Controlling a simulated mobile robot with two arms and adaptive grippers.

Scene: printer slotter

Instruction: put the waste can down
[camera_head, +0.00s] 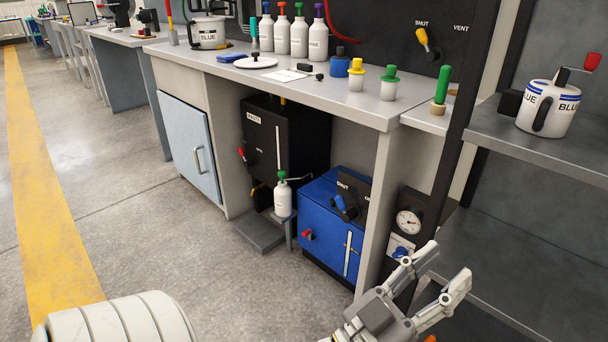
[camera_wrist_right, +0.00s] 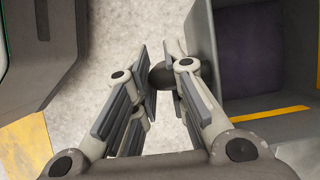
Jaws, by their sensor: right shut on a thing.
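In the right wrist view, my right gripper (camera_wrist_right: 158,82) is shut on a dark rounded part (camera_wrist_right: 164,76), perhaps a handle or knob. Most of what it belongs to is hidden, so I cannot tell whether it is the waste can. In the head view, my left gripper (camera_head: 442,266) is open and empty, in front of the bench's right end. A black box (camera_head: 290,135) under the bench has a small label that seems to read "WASTE". My right gripper does not show in the head view.
A blue box (camera_head: 318,230) and a green-capped white bottle (camera_head: 283,202) stand under the bench (camera_head: 330,103). A white "BLUE" can (camera_head: 555,115) stands on the right shelf. The floor at left (camera_head: 110,160) is clear. A grey box-like recess (camera_wrist_right: 265,60) lies right of my right gripper.

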